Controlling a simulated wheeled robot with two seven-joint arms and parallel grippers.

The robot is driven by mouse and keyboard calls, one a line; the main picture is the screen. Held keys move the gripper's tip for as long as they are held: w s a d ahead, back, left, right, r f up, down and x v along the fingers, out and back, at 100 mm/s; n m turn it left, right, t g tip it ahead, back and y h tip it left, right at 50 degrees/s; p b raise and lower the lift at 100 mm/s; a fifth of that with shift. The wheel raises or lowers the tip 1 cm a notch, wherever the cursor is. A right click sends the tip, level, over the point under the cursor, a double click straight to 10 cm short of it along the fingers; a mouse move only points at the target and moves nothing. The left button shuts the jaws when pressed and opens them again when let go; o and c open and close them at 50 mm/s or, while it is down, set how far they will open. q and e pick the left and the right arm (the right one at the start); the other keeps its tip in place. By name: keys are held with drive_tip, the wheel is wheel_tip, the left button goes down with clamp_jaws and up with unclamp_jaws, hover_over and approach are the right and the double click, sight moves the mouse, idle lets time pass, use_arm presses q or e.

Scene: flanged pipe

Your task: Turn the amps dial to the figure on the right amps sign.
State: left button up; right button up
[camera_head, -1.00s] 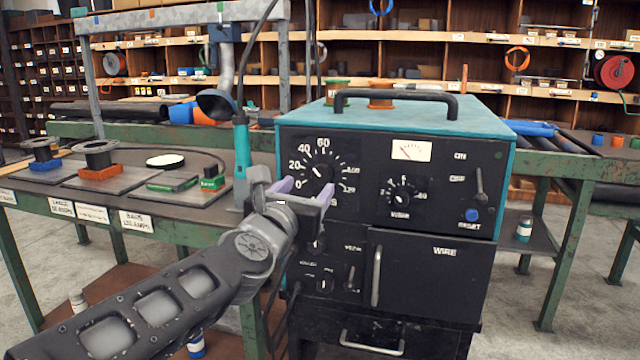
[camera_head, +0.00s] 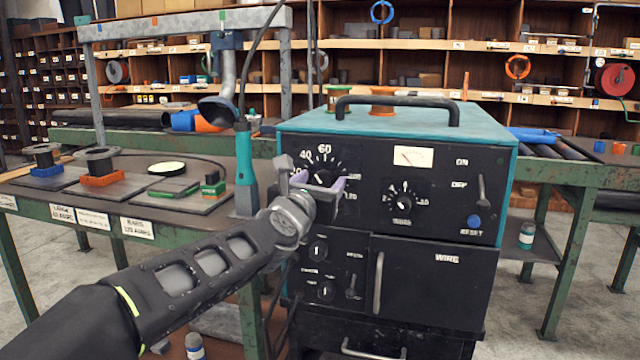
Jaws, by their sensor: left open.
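The amps dial (camera_head: 326,168) is at the upper left of the black machine front, with white figures around it; 40 and 60 show at its top. My left gripper (camera_head: 319,182) is open in front of the dial and hides its lower and left parts. I cannot tell whether the fingers touch the knob, and its pointer is not clear. The right amps sign (camera_head: 138,228) hangs on the bench's front edge; its top word looks like BARS, and its figure is too small to read surely. The left amps sign (camera_head: 62,212) is farther left. My right gripper is out of view.
The welder-like machine (camera_head: 420,115) has a top handle (camera_head: 398,101), a smaller dial (camera_head: 401,197), a switch (camera_head: 481,190) and a door handle (camera_head: 378,283). A teal torch (camera_head: 244,165) stands close left of the machine. The green bench (camera_head: 150,245) is at left.

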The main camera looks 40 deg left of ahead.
use_arm(q)
drive_tip(key=shift+c, duration=0.5)
clamp_jaws()
